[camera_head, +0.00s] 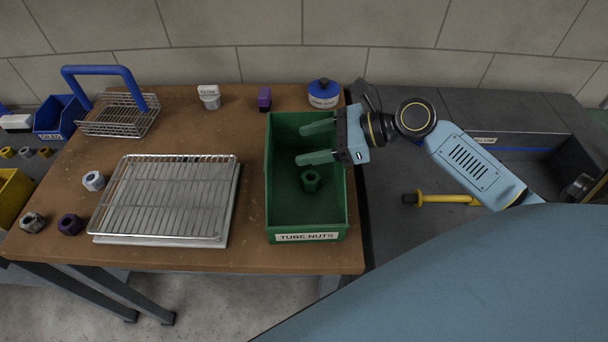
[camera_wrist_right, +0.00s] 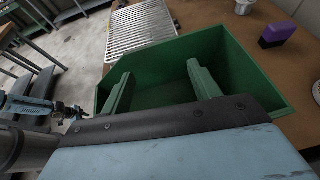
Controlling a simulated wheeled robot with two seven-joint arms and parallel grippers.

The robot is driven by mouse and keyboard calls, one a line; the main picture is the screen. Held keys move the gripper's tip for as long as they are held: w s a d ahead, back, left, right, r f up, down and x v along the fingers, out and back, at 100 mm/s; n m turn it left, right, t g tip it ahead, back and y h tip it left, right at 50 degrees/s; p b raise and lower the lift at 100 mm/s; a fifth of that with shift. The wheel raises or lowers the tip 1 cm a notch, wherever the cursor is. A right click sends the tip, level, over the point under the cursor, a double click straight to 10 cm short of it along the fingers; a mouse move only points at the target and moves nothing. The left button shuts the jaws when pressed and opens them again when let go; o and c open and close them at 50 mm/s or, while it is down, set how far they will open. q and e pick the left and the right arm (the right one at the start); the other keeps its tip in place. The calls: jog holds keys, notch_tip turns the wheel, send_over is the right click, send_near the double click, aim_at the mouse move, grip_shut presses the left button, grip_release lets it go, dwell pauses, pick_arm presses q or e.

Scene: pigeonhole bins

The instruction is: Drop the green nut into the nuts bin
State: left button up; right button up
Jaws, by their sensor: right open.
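A green nut (camera_head: 311,181) lies on the floor of the green bin labelled "TUBE NUTS" (camera_head: 307,237) in the head view. The bin stands at the right end of the brown table, and its wall also shows in the right wrist view (camera_wrist_right: 245,72). My right gripper (camera_head: 299,144) is over the back part of the bin, its green fingers spread apart with nothing between them. In the right wrist view its two fingers (camera_wrist_right: 161,88) point into the bin; the nut is not visible there.
A wire rack (camera_head: 165,200) on a tray lies left of the bin. A wire basket with a blue handle (camera_head: 120,115), a purple block (camera_head: 264,99), a blue-lidded jar (camera_head: 324,94) and several loose nuts (camera_head: 70,224) are also on the table (camera_head: 190,120). A yellow-handled tool (camera_head: 440,198) lies to the right.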

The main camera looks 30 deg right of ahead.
jog(key=p+v, duration=0.1)
jog(key=v, duration=1.2)
jog(key=shift+d, duration=0.15)
jog(key=shift+s, duration=0.15)
